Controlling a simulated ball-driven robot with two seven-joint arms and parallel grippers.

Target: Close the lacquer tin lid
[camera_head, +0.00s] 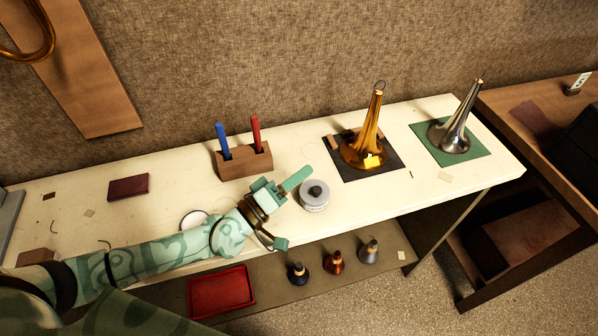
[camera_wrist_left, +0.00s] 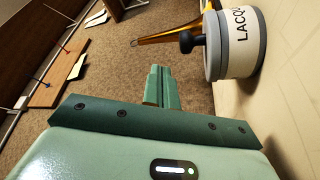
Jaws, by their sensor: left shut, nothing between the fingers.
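The lacquer tin (camera_head: 314,204) stands upright on the white bench, beside my left gripper. It is a pale round tin with a grey lid (camera_head: 309,187) and black knob on top. In the left wrist view the labelled tin (camera_wrist_left: 242,42) is at the upper right, with its lid (camera_wrist_left: 211,46) and knob facing left; I see no clear gap under the lid. My left gripper (camera_head: 299,177) is shut and empty, its fingertips just left of and behind the tin. Its closed fingers (camera_wrist_left: 161,84) show in the wrist view, apart from the tin. My right gripper is not in view.
A wooden holder (camera_head: 245,163) with blue and red sticks stands behind my arm. A gold horn bell (camera_head: 369,145) and a silver one (camera_head: 453,133) stand to the right. A white disc (camera_head: 191,218) is partly hidden by my arm. A red tray (camera_head: 221,292) sits below.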

